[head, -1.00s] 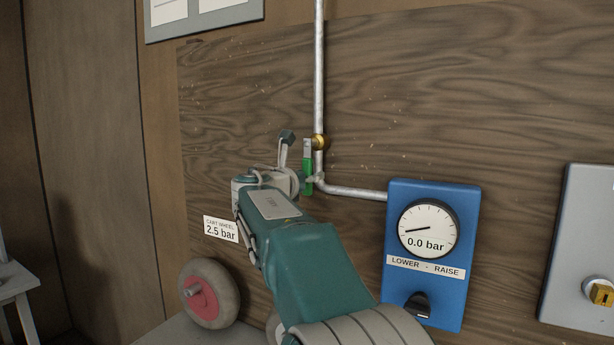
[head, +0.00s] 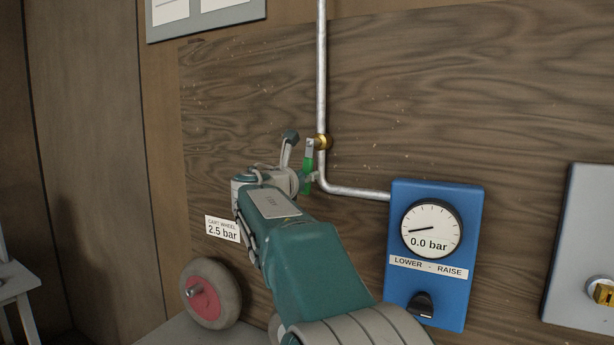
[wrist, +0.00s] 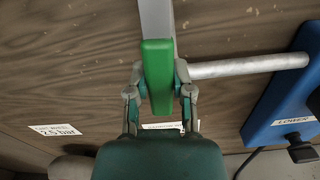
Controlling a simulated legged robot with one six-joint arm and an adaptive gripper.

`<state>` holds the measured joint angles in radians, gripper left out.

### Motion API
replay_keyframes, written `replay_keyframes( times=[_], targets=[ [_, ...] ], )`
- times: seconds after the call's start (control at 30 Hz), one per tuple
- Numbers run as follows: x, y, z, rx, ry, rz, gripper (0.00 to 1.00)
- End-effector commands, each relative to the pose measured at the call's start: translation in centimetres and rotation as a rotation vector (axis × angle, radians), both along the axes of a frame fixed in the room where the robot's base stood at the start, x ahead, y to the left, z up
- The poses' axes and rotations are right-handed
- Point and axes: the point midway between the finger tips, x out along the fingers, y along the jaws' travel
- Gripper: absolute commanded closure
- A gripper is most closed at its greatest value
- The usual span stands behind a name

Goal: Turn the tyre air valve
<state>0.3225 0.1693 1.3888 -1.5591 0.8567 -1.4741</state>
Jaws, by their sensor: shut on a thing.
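The tyre air valve has a brass body (head: 323,142) on the vertical grey pipe and a lever with a green grip (head: 308,158) hanging down from it, slightly tilted. In the wrist view the green grip (wrist: 158,75) points down between the two fingers of my gripper (wrist: 160,92). My gripper (head: 303,182) is shut on the grip near its lower end. My arm partly hides the fingers in the head view.
The pipe (head: 355,191) bends right to a blue box (head: 435,285) with a gauge (head: 432,229) reading 0.0 bar and a black LOWER-RAISE knob (head: 421,304).

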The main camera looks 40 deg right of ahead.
Motion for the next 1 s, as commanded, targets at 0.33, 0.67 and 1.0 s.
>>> replay_keyframes(
  times=[0.33,0.67,1.0],
  targets=[
    [1.3,0.5,0.5,0.110,-0.271,0.005,1.00],
    [2.9,1.2,1.7,0.232,-0.563,0.005,1.00],
    [4.1,1.7,3.3,0.357,-0.862,0.003,1.00]
  ],
)
